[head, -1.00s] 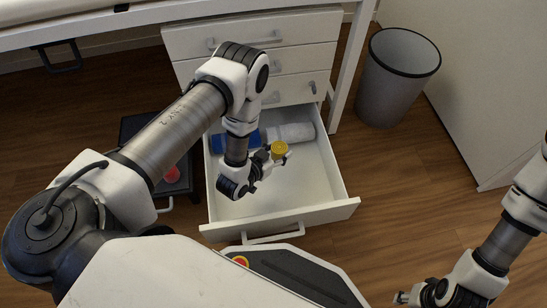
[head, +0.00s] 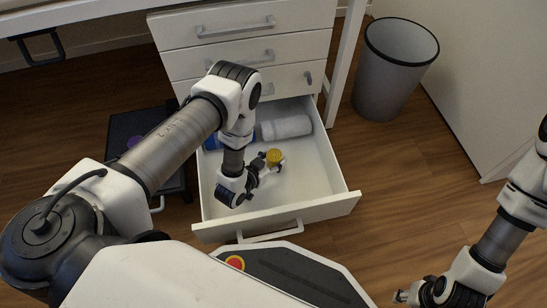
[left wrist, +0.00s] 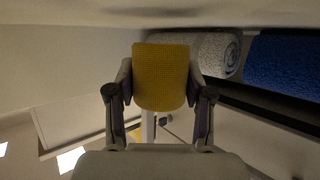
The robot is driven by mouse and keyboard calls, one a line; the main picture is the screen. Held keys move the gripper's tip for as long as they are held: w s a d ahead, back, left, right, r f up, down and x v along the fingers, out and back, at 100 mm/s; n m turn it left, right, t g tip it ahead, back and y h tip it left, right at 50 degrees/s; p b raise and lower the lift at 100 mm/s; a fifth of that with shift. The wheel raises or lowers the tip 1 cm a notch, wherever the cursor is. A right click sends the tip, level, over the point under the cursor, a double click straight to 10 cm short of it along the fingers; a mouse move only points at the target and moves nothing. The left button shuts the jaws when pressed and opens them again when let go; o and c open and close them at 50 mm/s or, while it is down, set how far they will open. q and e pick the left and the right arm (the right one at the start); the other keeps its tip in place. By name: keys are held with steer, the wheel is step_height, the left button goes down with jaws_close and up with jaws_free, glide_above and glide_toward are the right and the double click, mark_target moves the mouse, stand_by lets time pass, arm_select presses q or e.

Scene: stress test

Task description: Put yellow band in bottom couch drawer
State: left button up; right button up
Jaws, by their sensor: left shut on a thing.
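The yellow band (head: 274,157) is a small rolled yellow piece, held between the fingertips of my left gripper (head: 268,170). In the left wrist view the yellow band (left wrist: 161,76) fills the space between the two fingers. The bottom drawer (head: 326,196) is pulled open, and the left gripper is over or inside it with the band; the exact height above its floor is hard to tell. My right gripper (head: 402,297) is at the bottom right, away from the drawer, and too small to judge its fingers.
A white roll (head: 286,127) and a blue roll (head: 213,142) lie at the drawer's back; they also show in the left wrist view. The upper drawers (head: 240,60) are shut. A grey bin (head: 396,75) stands at right. A dark low stand (head: 140,125) is left of the drawer.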

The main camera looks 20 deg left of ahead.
arm_select(q)
steer(key=shift+f, duration=0.15)
steer(key=o, duration=1.2)
steer(key=shift+s, duration=0.1)
steer(key=shift+c, duration=0.2)
steer(key=shift+r, duration=0.25)
steer(key=p+v, duration=0.6)
steer(key=v, duration=0.6)
steer(key=shift+r, duration=0.4)
